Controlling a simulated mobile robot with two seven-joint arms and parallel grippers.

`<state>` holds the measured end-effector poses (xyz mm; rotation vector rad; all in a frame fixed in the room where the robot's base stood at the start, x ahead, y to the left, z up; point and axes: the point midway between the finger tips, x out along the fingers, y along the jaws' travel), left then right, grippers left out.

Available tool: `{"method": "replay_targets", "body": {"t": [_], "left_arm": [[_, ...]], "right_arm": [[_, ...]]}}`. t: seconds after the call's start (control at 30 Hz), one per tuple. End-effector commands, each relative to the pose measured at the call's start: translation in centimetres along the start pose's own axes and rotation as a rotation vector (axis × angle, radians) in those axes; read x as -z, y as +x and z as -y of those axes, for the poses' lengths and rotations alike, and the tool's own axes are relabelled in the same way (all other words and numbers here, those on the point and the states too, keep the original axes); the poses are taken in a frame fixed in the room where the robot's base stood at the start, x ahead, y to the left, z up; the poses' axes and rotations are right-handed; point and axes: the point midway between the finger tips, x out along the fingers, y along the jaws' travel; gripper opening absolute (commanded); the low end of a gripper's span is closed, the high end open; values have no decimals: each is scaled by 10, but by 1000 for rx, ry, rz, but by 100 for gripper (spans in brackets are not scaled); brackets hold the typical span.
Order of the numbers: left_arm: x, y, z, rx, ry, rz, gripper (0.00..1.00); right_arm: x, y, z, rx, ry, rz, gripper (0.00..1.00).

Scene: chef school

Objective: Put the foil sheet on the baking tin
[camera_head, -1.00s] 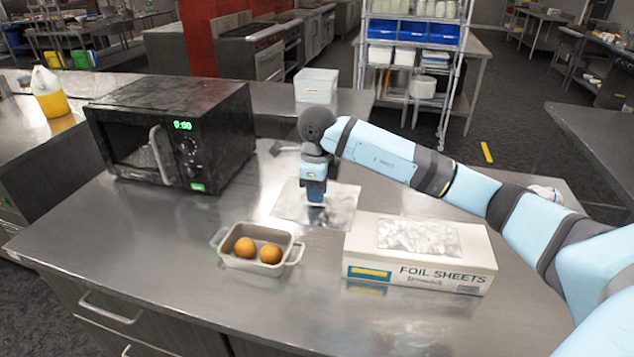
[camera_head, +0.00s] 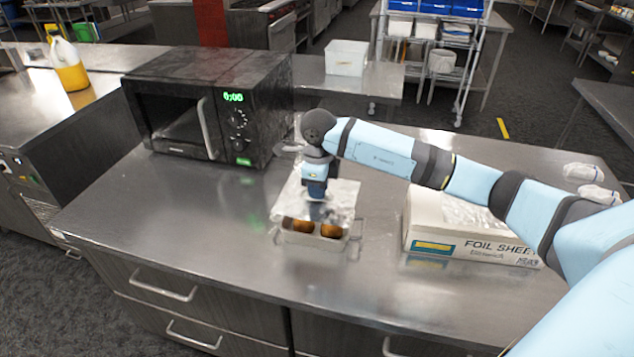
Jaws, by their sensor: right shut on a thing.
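My right gripper (camera_head: 317,197), pointing down, is shut on the foil sheet (camera_head: 345,192), a thin shiny silver sheet. The foil spreads around the fingertips, above and behind the baking tin (camera_head: 312,242). It overlaps the tin's back part in the picture, and I cannot tell whether it touches the rim. The tin is a small light rectangular dish with side handles. My left gripper is not in view.
A foil sheets box (camera_head: 425,232) stands right of the tin, partly behind my right arm. A black microwave (camera_head: 180,128) stands at the back left. The steel counter (camera_head: 180,235) is free to the left and in front.

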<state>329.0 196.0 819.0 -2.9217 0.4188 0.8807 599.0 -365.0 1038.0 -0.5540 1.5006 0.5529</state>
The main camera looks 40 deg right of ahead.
Motion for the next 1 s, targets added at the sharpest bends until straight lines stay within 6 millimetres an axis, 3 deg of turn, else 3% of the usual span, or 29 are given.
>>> {"method": "replay_targets", "body": {"t": [0.27, 0.8, 1.0], "left_arm": [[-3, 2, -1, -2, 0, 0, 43], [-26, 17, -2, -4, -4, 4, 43], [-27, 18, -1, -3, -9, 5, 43]], "right_arm": [[0, 8, 0, 0, 0, -1, 0], [0, 55, 0, 1, 1, -1, 0], [0, 60, 0, 0, 1, 0, 0]]}}
